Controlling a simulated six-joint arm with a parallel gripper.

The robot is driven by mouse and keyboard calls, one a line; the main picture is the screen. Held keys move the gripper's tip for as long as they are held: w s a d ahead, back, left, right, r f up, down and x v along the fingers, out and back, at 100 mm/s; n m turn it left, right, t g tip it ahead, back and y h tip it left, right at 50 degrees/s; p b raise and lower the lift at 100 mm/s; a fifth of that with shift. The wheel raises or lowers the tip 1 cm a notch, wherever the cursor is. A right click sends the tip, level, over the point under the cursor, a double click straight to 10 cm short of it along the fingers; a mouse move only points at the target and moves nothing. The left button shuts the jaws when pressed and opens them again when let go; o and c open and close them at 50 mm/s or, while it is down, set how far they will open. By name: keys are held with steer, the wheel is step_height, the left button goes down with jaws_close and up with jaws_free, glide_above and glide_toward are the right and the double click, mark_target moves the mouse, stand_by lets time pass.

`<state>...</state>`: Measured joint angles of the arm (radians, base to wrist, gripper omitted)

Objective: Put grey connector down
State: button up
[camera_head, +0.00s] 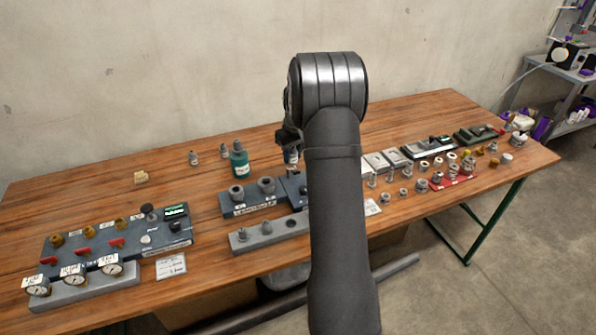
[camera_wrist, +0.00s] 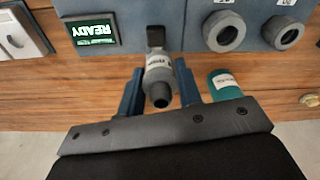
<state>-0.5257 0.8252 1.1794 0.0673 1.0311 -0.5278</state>
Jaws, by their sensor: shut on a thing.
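In the wrist view, my gripper (camera_wrist: 160,86) is shut on the grey connector (camera_wrist: 158,72), a small light-grey cylinder with a label and a dark open end. One blue finger is on each side of it. The connector shows beside a blue-grey block (camera_wrist: 185,22), between a green READY display (camera_wrist: 93,30) and two round grey sockets. I cannot tell whether it touches the block or hangs clear. In the head view, my arm hides most of the gripper and the middle of the table.
A teal bottle (camera_head: 239,160) stands behind the blue-grey block (camera_head: 252,203), near the gripper; two small grey bottles (camera_head: 224,151) stand further left. A gauge panel (camera_head: 110,255) fills the left. Several fittings and a red tray (camera_head: 452,182) crowd the right. The back left is mostly clear.

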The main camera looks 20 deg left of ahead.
steer(key=shift+s+a, duration=0.1)
steer(key=shift+a, duration=0.4)
steer(key=a+f, duration=0.2)
steer(key=a, duration=0.1)
steer(key=s+a+f, duration=0.1)
steer(key=a+f, duration=0.1)
steer(key=a, duration=0.2)
steer(key=a+f, duration=0.2)
steer(key=a, duration=0.2)
steer(key=shift+s+a+f, duration=0.15)
steer(key=shift+s+f, duration=0.2)
steer(key=shift+a+f, duration=0.1)
steer(key=shift+f, duration=1.95)
steer(key=shift+f, duration=0.15)
steer(key=o, duration=1)
steer(key=shift+c, duration=0.2)
